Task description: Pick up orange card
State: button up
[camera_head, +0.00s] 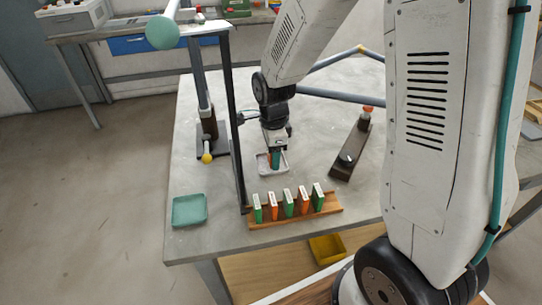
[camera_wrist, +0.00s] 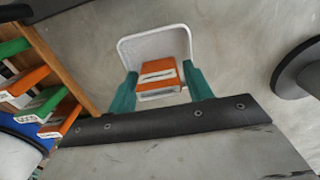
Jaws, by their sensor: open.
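An orange card (camera_wrist: 158,70) with a pale label band is at the white tray (camera_wrist: 137,45) in the wrist view. My gripper (camera_wrist: 160,82) is open, with one teal finger on each side of this card. I cannot tell whether the fingers touch it. In the head view my gripper (camera_head: 274,160) points down into the white tray (camera_head: 262,172), and it mostly hides the card there. Two more orange cards, a left one (camera_head: 273,206) and a right one (camera_head: 304,201), stand in a wooden rack among green cards.
The wooden rack (camera_head: 262,224) is at the table's front edge. A teal tray (camera_head: 189,210) lies to its left. A dark upright frame post (camera_head: 236,140) stands close left of my gripper. A dark bar fixture (camera_head: 350,150) is to the right. Bare tabletop lies between the trays and fixture.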

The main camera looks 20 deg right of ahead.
jog(key=c, duration=0.7)
